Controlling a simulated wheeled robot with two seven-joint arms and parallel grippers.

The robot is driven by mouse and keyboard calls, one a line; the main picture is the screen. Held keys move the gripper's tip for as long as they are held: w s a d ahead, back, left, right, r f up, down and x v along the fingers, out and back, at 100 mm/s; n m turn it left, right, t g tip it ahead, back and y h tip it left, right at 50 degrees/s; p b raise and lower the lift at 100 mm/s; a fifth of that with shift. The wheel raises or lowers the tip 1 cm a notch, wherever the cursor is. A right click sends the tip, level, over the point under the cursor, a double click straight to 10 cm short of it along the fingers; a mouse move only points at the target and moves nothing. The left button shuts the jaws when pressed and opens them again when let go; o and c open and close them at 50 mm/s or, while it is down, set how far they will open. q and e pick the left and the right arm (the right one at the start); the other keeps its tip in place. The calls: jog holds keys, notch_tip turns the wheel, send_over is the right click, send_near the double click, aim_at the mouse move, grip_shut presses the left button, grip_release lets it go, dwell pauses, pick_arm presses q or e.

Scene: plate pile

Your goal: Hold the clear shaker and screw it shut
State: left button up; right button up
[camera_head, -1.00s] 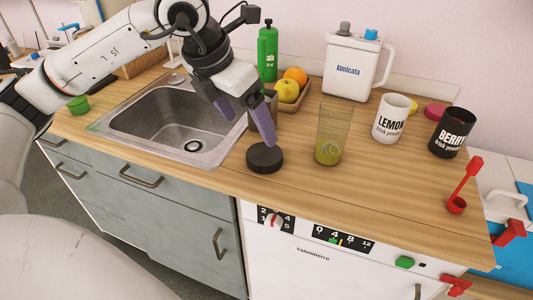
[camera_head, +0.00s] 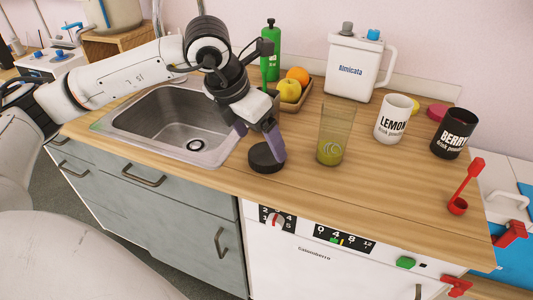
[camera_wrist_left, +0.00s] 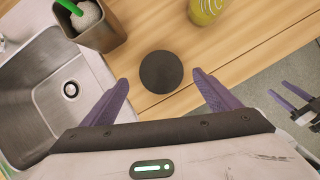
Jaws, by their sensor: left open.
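The clear shaker (camera_head: 336,130) stands upright and open on the wooden counter, with some green-yellow content at its bottom; its lower part shows in the left wrist view (camera_wrist_left: 207,8). A round black lid (camera_head: 265,159) lies flat on the counter to the left of the shaker, apart from it. My left gripper (camera_head: 262,150) is open, with its purple fingers close above the lid and on either side of it. In the left wrist view the lid (camera_wrist_left: 161,72) lies just beyond and between the fingertips, untouched as far as I can tell.
The sink (camera_head: 180,125) is left of the lid. A fruit basket (camera_head: 297,100), green bottle (camera_head: 270,52) and white jug (camera_head: 357,68) stand behind. The LEMON mug (camera_head: 392,120), BERRY mug (camera_head: 453,134) and red scoop (camera_head: 466,187) are at right. Counter in front of the shaker is clear.

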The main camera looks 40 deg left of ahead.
aim_at(266, 153)
pick_arm(q)
jog(key=x, duration=0.4)
jog(key=shift+d+f, duration=0.1)
jog(key=shift+f, duration=0.1)
jog(key=c, duration=1)
